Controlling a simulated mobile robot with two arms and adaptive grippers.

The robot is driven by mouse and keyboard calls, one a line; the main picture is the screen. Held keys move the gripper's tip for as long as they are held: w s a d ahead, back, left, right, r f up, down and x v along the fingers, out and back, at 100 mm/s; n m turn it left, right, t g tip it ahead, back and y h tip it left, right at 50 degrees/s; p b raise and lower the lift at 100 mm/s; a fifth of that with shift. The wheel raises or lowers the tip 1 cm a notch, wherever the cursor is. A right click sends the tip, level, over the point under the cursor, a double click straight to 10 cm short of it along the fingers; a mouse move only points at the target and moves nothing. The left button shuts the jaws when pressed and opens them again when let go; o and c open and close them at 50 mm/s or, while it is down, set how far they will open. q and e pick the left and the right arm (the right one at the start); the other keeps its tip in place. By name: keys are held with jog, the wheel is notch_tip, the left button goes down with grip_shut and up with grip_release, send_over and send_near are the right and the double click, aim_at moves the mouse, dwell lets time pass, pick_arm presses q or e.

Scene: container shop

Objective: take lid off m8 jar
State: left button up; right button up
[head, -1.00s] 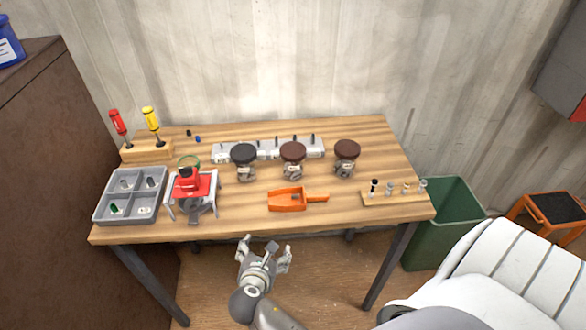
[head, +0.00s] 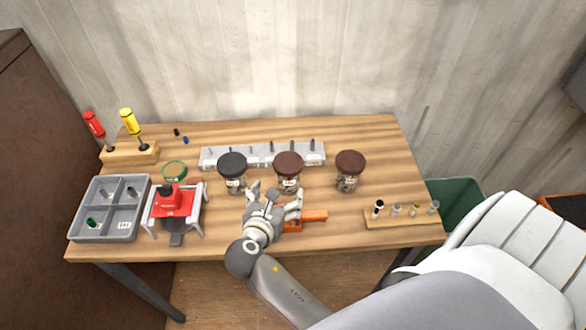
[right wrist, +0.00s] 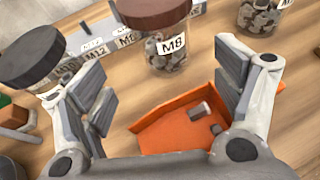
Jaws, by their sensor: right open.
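The M8 jar (head: 288,186) is the middle of three glass jars on the table. Its brown lid (head: 289,163) is on it. In the right wrist view its label reads M8 (right wrist: 172,46), metal pieces show inside, and the lid (right wrist: 153,12) is cut off by the top edge. My right gripper (head: 276,194) is open and empty, just on the near side of this jar and apart from it. Its spread fingers (right wrist: 162,88) show in the right wrist view, with the jar beyond and between them. My left gripper is not in view.
A black-lidded jar (head: 232,181) stands left of the M8 jar, another brown-lidded jar (head: 348,178) right. An orange scoop (right wrist: 178,122) with small metal pieces lies below my right gripper. A labelled grey rack (head: 215,156) is behind. A red device (head: 173,201) and grey tray (head: 84,224) are left.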

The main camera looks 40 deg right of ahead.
aim_at(285, 184)
jog(key=shift+x, duration=1.15)
jog(key=shift+w+d+f+p, duration=0.1)
jog(key=shift+w+d+p, duration=0.3)
jog(key=shift+d, duration=0.05)
jog(key=p+x, duration=0.1)
jog(key=x, duration=0.4)
jog(key=shift+d+f, duration=0.15)
jog(key=shift+d, duration=0.15)
jog(key=shift+w+d+f+p, duration=0.3)
jog(key=shift+d+f, duration=0.05)
jog(key=shift+c, duration=0.4)
jog(key=shift+r, duration=0.1)
jog(key=c, duration=1.7)
